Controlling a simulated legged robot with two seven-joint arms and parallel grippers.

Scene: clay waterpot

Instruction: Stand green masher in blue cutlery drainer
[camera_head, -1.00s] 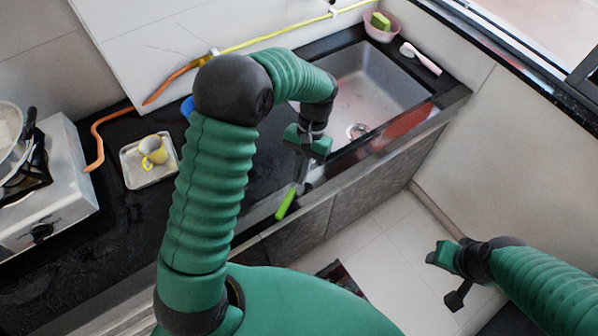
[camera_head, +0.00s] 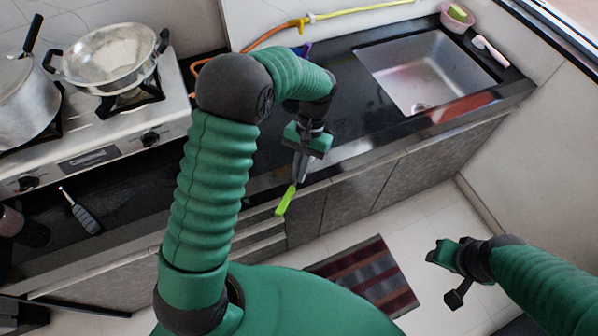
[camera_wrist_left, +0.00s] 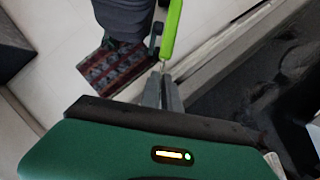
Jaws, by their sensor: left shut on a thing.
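The green masher (camera_head: 285,202) hangs from my left gripper (camera_head: 299,168), its bright green handle pointing down and out past the counter's front edge. In the left wrist view the green handle (camera_wrist_left: 173,28) extends away from the fingers (camera_wrist_left: 162,92), which are shut on its thin metal part. The masher's head cannot be made out. A small blue-purple piece (camera_head: 303,50), perhaps the blue cutlery drainer, shows at the back of the counter behind my left arm, which hides most of it. My right gripper (camera_head: 450,272) is over the floor at the right, apart from everything; its jaw state is unclear.
A stove (camera_head: 95,135) with a wok (camera_head: 110,58) and a pot (camera_head: 22,100) stands left. A grey-handled tool (camera_head: 80,212) lies on the counter before it. The sink (camera_head: 425,70) is right; dark counter (camera_head: 350,115) between is clear. A striped mat (camera_head: 368,275) lies on the floor.

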